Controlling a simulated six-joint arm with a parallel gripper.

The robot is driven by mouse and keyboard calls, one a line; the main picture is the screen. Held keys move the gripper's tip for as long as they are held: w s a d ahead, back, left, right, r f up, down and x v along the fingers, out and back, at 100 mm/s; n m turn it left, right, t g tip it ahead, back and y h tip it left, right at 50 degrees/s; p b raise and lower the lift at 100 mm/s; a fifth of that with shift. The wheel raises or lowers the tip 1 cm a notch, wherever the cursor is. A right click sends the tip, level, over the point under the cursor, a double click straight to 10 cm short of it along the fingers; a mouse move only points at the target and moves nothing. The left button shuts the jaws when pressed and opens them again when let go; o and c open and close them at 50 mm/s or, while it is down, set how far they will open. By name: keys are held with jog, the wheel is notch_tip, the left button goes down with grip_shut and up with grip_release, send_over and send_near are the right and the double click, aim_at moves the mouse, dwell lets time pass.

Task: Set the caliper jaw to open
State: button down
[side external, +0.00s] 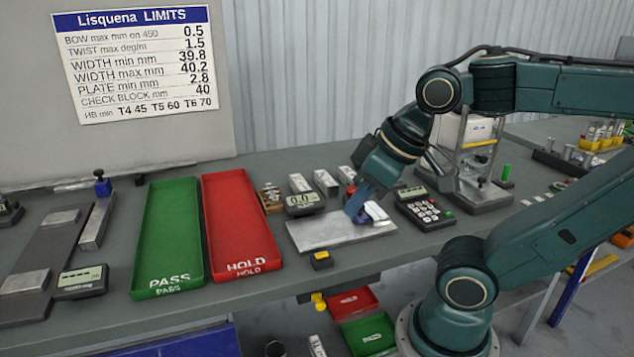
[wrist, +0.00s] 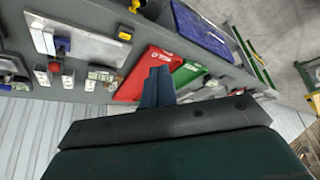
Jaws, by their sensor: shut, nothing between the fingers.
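My gripper (side external: 356,212) is shut and empty, its blue fingers pointing down over the right part of a pale metal plate (side external: 312,233). In the wrist view its fingers (wrist: 160,70) lie together. A small white and blue piece (side external: 376,211) stands on the plate just right of the fingertips; I cannot tell whether they touch. It also shows in the wrist view (wrist: 62,45), well left of the fingers. A grey readout (side external: 303,199) showing about 0.0 stands behind the plate. The caliper's jaw is too small to make out, so I cannot tell its setting.
The red HOLD tray (side external: 238,262) and green PASS tray (side external: 165,272) lie left of the plate. A keypad unit (side external: 425,210) and a test stand (side external: 480,185) are to the right. Small blocks (side external: 325,180) stand behind.

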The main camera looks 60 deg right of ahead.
jog(key=c, duration=1.6)
grip_release()
jog(key=o, duration=0.3)
jog(key=shift+w+d+r, duration=0.1)
jog(key=shift+w+d, duration=0.1)
jog(key=shift+o, duration=0.2)
jog(key=m+g, duration=0.6)
send_over(364, 212)
jog(key=a, duration=0.2)
notch_tip(364, 212, down, 2)
jog(key=f, duration=0.1)
jog(key=shift+w+d+r, duration=0.25)
jog(key=shift+w, duration=0.15)
notch_tip(364, 212, down, 14)
jog(key=shift+r, duration=0.1)
